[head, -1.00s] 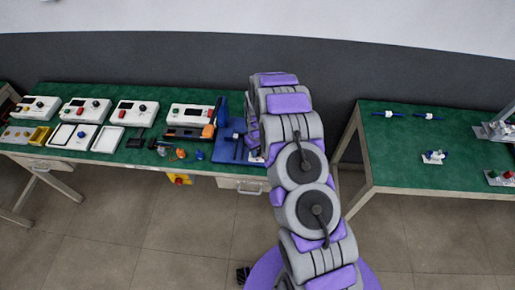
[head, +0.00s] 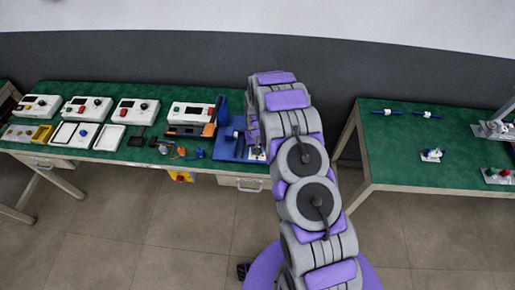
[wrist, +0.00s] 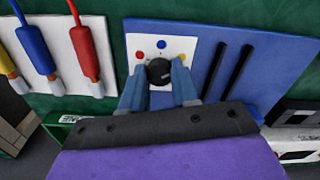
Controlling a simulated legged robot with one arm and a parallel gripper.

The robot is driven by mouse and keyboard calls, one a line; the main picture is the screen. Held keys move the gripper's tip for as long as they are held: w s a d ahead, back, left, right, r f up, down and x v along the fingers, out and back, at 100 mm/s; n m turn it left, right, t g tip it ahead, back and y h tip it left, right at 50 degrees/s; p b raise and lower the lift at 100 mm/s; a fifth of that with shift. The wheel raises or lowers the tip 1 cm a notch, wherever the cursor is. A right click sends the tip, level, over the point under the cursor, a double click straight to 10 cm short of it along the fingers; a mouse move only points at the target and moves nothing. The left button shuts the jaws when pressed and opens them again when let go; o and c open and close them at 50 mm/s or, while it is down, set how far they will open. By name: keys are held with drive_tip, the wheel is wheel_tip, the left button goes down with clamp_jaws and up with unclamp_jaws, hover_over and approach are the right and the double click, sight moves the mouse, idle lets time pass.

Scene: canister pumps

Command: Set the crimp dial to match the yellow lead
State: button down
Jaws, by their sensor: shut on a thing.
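The crimp dial (wrist: 158,71) is a round black knob on a white plate (wrist: 187,45) marked with a red, a blue and a yellow dot. My gripper (wrist: 160,82) is shut on the dial, one blue finger on each side. The dial's pointer direction is too small to tell. The yellow lead (wrist: 6,62) shows at the left edge of the wrist view, partly cut off, beside a blue lead (wrist: 34,43) and a red lead (wrist: 83,42) on a white board.
The blue base plate (wrist: 235,60) has two dark slots right of the dial. The head view shows white instrument boxes (head: 138,110) and trays along the green bench (head: 120,160). A second green table (head: 400,165) stands right, across a floor gap.

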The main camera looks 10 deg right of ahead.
drive_tip(key=shift+w+r, duration=0.1)
drive_tip(key=shift+w, duration=0.1)
drive_tip(key=c, duration=0.8)
unclamp_jaws()
drive_tip(key=shift+s, duration=0.1)
drive_tip(key=shift+c, duration=0.2)
wheel_tip(320, 180, up, 17)
drive_tip(key=shift+p, duration=0.4)
drive_tip(key=shift+r, duration=0.1)
